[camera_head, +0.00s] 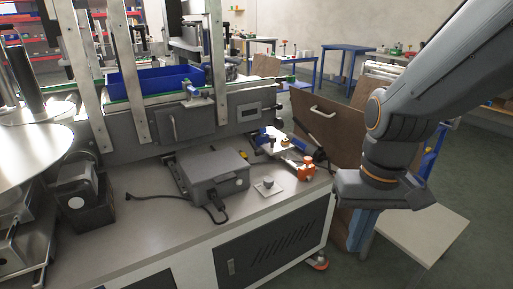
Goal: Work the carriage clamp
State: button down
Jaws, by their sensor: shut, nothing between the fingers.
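I cannot tell for sure which part is the carriage clamp. A blue clamp-like fitting (194,93) sits on the front rail of the labeller, beside the blue bin. Another blue part (263,138) stands at the back of the bench, close to a small orange block (307,168). My arm comes in from the upper right. My gripper (346,185) is low at the right end of the bench, to the right of the orange block and apart from the rail fitting. It is shut and empty; its fingertips are hard to make out.
A grey box (213,175) with a black cable lies on the bench. A small plate with a knob (268,186) lies right of it. A round metal disc (30,150) is at left. A brown panel with a handle (325,125) stands behind my gripper. The bench front is mostly clear.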

aim_at(261, 152)
jog(key=z, duration=0.35)
jog(key=i, duration=0.9)
jog(key=u, duration=0.85)
jog(key=i, duration=0.25)
jog(key=u, duration=0.25)
